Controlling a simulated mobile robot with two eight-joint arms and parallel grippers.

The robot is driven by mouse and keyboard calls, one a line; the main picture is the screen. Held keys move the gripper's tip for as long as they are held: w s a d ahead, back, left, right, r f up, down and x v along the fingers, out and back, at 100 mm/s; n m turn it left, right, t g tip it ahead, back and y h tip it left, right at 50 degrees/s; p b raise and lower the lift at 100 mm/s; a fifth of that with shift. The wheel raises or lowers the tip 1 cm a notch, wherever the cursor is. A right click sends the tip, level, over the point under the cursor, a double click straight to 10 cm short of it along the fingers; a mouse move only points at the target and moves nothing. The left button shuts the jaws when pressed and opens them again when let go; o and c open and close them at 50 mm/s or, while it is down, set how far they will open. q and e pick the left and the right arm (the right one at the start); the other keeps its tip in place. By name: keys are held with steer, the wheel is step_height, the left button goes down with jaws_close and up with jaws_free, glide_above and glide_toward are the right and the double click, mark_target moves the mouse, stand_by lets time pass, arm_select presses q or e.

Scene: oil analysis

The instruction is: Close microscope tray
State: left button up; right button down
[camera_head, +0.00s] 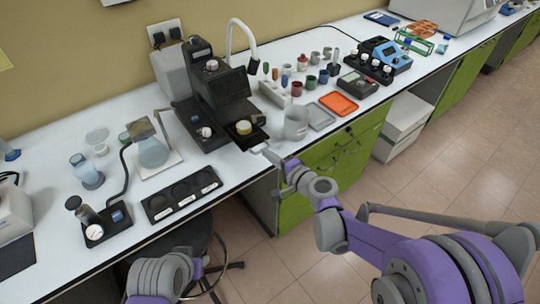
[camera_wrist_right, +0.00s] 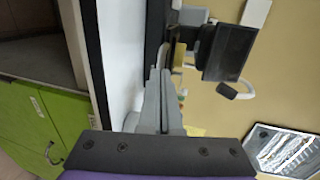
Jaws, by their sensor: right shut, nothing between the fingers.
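The black microscope (camera_head: 212,95) stands on the white bench, left of centre in the head view.
A grey-white beaker (camera_head: 296,123) stands right of the tray. A black holder with round wells (camera_head: 182,194) lies to the left at the bench edge. A flask (camera_head: 152,150) stands behind it. An orange tray (camera_head: 339,103) and several small bottles are farther right. A stool (camera_head: 185,240) is below.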

mark_target(248, 132)
steer(key=r+x, duration=0.1)
steer(key=x, duration=0.3)
steer(key=r+x, duration=0.1)
steer(key=x, duration=0.7)
steer(key=shift+w+a+r, duration=0.15)
steer(key=shift+w+r, duration=0.15)
steer(key=shift+w, duration=0.2)
steer(key=shift+r, duration=0.2)
steer(key=shift+s, duration=0.1)
